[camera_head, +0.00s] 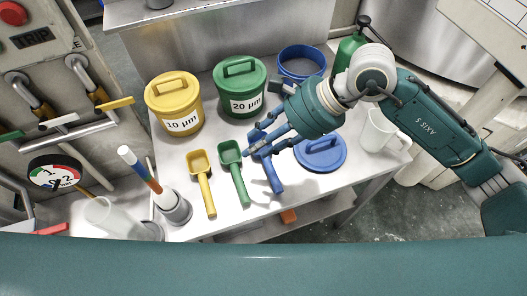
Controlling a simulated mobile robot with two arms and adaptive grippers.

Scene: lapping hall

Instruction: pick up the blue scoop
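The blue scoop (273,181) lies on the white table, its handle pointing toward the front edge. Its upper part is hidden behind my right gripper (259,148). My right gripper reaches in from the right, with its fingertips over or close to the upper end of the scoop. I cannot tell whether the fingers touch it or how far apart they are. My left gripper is not in view.
A green scoop (236,173) and a yellow scoop (205,185) lie left of it. Yellow (173,107) and green (238,92) lidded tubs stand behind, with an open blue tub (301,63). A blue lid (320,155) and white jug (379,131) are to the right.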

